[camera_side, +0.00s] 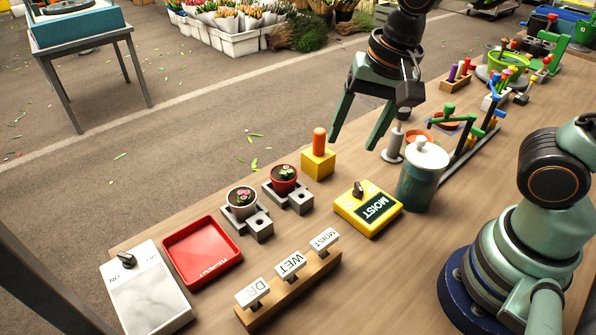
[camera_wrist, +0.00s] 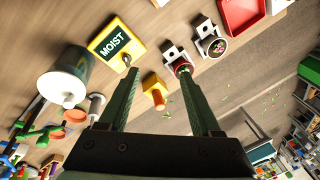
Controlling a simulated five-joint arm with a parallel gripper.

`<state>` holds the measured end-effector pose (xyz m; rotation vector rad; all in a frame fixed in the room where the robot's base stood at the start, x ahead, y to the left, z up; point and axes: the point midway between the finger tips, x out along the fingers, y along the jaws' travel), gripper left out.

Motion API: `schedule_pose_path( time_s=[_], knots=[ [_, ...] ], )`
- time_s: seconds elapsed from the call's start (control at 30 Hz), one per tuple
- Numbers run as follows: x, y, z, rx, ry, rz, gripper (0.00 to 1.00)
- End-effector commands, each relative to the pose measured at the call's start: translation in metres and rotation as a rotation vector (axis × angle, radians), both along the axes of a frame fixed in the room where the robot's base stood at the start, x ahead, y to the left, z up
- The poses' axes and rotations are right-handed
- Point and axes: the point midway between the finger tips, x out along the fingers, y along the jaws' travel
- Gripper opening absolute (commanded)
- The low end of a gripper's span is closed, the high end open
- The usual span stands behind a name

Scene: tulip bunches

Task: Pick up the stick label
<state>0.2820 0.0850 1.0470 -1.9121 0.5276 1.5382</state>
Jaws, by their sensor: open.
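Three white stick labels stand in a wooden rack (camera_side: 290,292) at the front of the table in the side view. They read DRY (camera_side: 252,292), WET (camera_side: 290,265) and MOIST (camera_side: 324,240). My gripper (camera_side: 354,143) is open and empty, well above the table and behind the rack, over the area near the yellow block (camera_side: 318,162) with an orange peg. In the wrist view my open gripper (camera_wrist: 158,72) has that block (camera_wrist: 154,92) showing between its fingers. No stick labels can be made out in the wrist view.
A yellow box reading MOIST (camera_side: 368,208) and a lidded jar (camera_side: 421,180) stand right of the rack. Two potted plants (camera_side: 242,200) (camera_side: 285,178), a red tray (camera_side: 202,250) and a white switch panel (camera_side: 147,290) are left. Colourful tools (camera_side: 465,130) crowd the back right.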

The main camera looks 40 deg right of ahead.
Motion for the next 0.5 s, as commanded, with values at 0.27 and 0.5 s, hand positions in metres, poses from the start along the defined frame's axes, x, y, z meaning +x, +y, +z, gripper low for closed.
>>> schedule_pose_path(
  time_s=[0.27, 0.5],
  knots=[
    [-0.017, 0.054, -0.026, 0.050, 0.180, -0.455, 0.65],
    [-0.032, 0.081, -0.042, 0.035, 0.251, -0.745, 0.65]
  ],
)
